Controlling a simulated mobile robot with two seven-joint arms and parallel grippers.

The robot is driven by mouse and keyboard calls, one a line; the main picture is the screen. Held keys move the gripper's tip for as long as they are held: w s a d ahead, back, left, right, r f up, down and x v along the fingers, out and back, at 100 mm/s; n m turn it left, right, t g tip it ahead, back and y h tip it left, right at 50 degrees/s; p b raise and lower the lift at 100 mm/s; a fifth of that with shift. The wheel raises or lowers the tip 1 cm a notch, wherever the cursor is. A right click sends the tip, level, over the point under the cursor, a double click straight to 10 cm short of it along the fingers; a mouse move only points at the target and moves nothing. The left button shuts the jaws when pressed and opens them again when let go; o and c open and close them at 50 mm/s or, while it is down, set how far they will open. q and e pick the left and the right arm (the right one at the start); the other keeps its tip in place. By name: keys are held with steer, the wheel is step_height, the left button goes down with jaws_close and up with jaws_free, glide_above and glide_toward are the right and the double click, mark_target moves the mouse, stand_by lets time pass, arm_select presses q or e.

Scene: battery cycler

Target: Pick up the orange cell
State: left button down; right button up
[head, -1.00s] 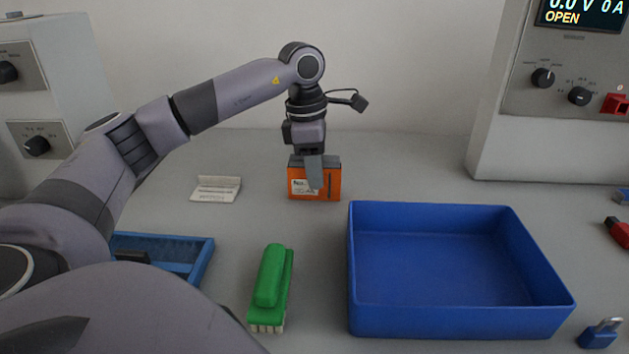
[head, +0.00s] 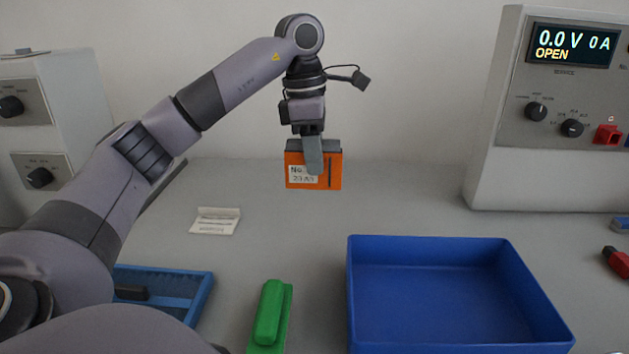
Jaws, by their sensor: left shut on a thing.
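The orange cell (head: 296,178) is a boxy block with a grey top and a white label on its front. My left gripper (head: 313,160) is shut on it from above, and one finger covers part of its front face. The cell hangs upright and looks to be off the bench, in front of the pale back wall. My right gripper does not show.
An open blue bin (head: 460,350) stands at the right front. A green brush (head: 269,315), a white card holder (head: 215,220) and a blue tray (head: 203,292) lie left of it. The cycler (head: 562,110) stands at the right, displaying 0.0 V, 0 A, OPEN. Bare bench lies below the cell.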

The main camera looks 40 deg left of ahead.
arm_select(q)
step_height(320, 180, up, 9)
steer(key=p, duration=0.4)
steer(key=shift+r, duration=0.2)
steer(key=shift+r+p, duration=0.3)
steer(key=shift+r, duration=0.25)
